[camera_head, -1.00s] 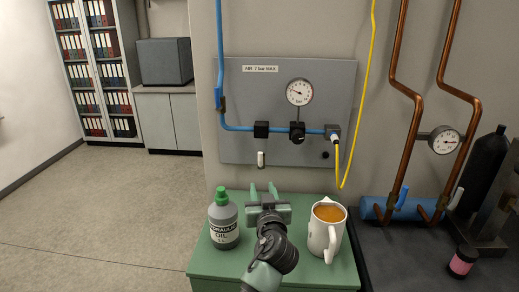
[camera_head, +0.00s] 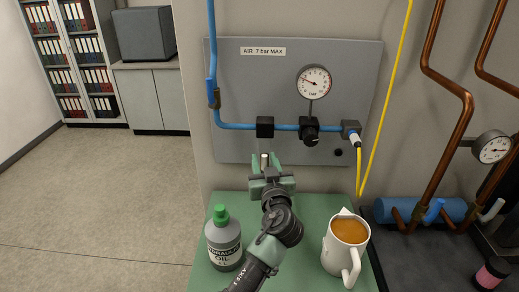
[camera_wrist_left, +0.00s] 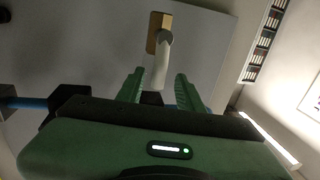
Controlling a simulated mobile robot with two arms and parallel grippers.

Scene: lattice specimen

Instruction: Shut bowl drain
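The bowl drain is a small pale lever on a brass-coloured body, under the black block (camera_head: 265,127) on the grey panel. In the head view the drain (camera_head: 264,158) shows only in part, at the fingertips. My left gripper (camera_head: 266,166) is open in front of the panel. In the left wrist view the brass body (camera_wrist_left: 154,32) and pale lever (camera_wrist_left: 162,62) stand out beyond my left gripper (camera_wrist_left: 159,86). The lever's end lies between the two green fingers, with gaps visible on both sides. My right gripper is not in view.
A green-topped oil bottle (camera_head: 223,240) and a white mug of brown liquid (camera_head: 346,245) flank my left arm on the green cabinet top (camera_head: 310,207). The blue air pipe (camera_head: 235,126), gauge (camera_head: 314,82) and yellow hose (camera_head: 378,130) are nearby.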

